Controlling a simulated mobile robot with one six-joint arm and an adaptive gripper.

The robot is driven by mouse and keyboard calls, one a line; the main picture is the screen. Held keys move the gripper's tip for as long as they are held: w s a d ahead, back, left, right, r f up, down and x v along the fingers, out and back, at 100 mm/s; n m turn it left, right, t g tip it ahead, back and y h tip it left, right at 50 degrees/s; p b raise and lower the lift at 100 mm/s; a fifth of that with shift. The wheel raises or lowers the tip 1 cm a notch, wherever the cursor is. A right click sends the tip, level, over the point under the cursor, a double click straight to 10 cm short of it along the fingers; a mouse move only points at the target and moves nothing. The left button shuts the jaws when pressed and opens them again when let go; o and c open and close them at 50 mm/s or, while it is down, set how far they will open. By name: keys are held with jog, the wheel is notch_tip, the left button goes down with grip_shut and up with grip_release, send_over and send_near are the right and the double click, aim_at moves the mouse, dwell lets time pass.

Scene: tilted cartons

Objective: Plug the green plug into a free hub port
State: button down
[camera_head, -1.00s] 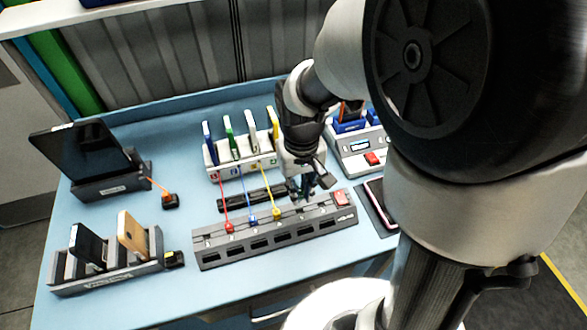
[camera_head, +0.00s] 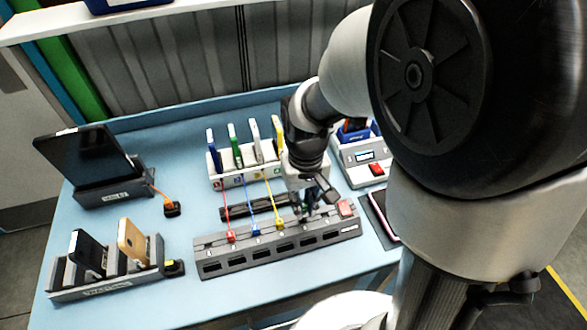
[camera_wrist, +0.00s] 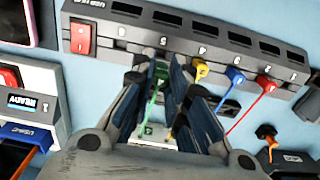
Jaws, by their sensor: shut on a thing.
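The grey hub (camera_head: 215,257) lies across the front of the table, with a row of slots on its front side and a red switch (camera_head: 345,208) at its right end. Red (camera_head: 231,236), blue (camera_head: 256,229) and yellow (camera_head: 281,223) plugs sit along its top. My gripper (camera_wrist: 161,75) is shut on the green plug (camera_wrist: 161,69), and a green cable (camera_wrist: 151,103) trails back between the fingers. I cannot tell whether the plug touches the hub.
A white rack (camera_head: 222,181) with several upright cards stands behind the hub, its cables running to the plugs. A grey device with a screen (camera_head: 367,156) and a phone (camera_head: 380,205) are to the right. Tablet (camera_head: 85,160) and phone docks (camera_head: 150,272) stand left.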

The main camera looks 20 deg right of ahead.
jog(key=shift+f+b, duration=1.15)
jog(key=shift+f, duration=0.65)
jog(key=shift+f+b, duration=0.45)
jog(key=shift+f, duration=0.2)
dwell(0.5)
jog(key=c, duration=1.5)
grip_release()
jog(key=shift+o, duration=0.3)
jog(key=o, duration=0.4)
jog(key=shift+c, duration=0.2)
jog(key=shift+r, duration=0.15)
